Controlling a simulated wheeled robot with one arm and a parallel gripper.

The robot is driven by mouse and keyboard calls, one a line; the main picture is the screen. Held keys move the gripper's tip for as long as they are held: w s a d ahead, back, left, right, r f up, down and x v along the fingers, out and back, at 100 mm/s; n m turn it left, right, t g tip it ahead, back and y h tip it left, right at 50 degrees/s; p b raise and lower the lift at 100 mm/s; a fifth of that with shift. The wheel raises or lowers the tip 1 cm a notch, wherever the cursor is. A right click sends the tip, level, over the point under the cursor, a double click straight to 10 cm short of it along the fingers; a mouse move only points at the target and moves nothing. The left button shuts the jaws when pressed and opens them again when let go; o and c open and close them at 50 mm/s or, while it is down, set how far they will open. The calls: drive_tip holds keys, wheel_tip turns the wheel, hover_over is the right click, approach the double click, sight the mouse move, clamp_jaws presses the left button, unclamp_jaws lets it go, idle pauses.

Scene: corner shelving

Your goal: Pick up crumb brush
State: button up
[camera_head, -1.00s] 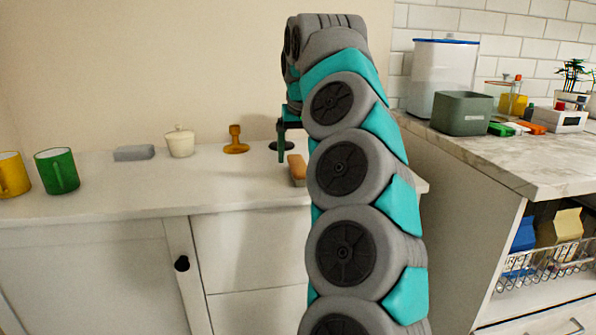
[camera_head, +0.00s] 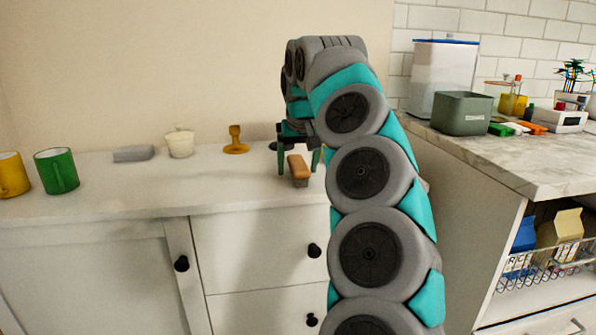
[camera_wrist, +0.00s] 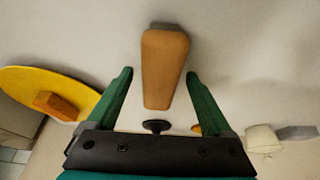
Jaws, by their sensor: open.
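The crumb brush, a tan wooden block with a grey underside, lies on the white counter (camera_head: 110,190) beside my arm in the head view (camera_head: 299,167). In the wrist view the brush (camera_wrist: 164,65) is upper centre, its long side running between the fingers. My gripper (camera_head: 299,160) has green fingers, one on each side of the brush. In the wrist view the open gripper (camera_wrist: 159,72) shows gaps between both fingers and the brush. I cannot tell how high the fingertips are above the counter.
An ochre stand-like object (camera_head: 236,142), a white lidded pot (camera_head: 180,143), a grey block (camera_head: 133,153), a green mug (camera_head: 57,170) and a yellow mug (camera_head: 12,175) stand left. A marble-topped unit with a grey-green bin (camera_head: 463,114) is right. A yellow disc (camera_wrist: 45,84) shows in the wrist view.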

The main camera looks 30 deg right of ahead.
drive_tip(key=shift+f, duration=0.15)
clamp_jaws()
idle(0.8)
